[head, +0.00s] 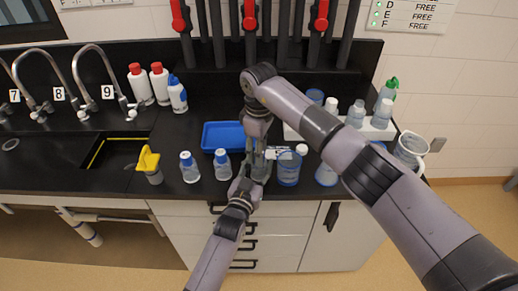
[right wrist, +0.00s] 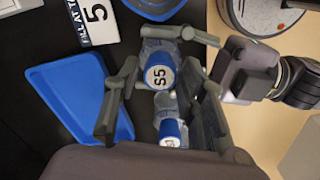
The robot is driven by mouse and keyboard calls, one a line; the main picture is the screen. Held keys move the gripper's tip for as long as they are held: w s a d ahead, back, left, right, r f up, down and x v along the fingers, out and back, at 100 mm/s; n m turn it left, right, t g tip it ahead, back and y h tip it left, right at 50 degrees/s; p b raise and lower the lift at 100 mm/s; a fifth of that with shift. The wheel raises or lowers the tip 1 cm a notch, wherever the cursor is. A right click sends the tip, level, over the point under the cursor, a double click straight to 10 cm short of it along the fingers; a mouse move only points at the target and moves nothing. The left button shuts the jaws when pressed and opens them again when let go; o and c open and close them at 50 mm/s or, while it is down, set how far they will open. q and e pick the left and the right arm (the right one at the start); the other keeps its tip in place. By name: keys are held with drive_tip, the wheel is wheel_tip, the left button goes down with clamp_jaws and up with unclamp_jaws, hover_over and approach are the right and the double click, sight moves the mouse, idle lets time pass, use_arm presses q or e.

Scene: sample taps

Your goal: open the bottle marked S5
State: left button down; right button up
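The bottle marked S5 (right wrist: 162,75) has a blue cap with a white label on top, seen from above in the right wrist view. In the head view my grippers hide it. My left gripper (head: 247,185) reaches in from the front; its fingers are at the sides of the S5 bottle's clear body and look closed on it, though the lower finger is partly hidden. My right gripper (right wrist: 160,95) is above the bottle, its fingers open and spread on either side of the cap. It also shows in the head view (head: 258,160).
Another blue-capped bottle (right wrist: 170,132) stands close beside; it also shows in the head view (head: 222,163). A blue tray (head: 207,137) lies behind. A numbered card (right wrist: 93,18) lies near. The sink (head: 110,165) is left.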

clamp_jaws()
idle(0.3)
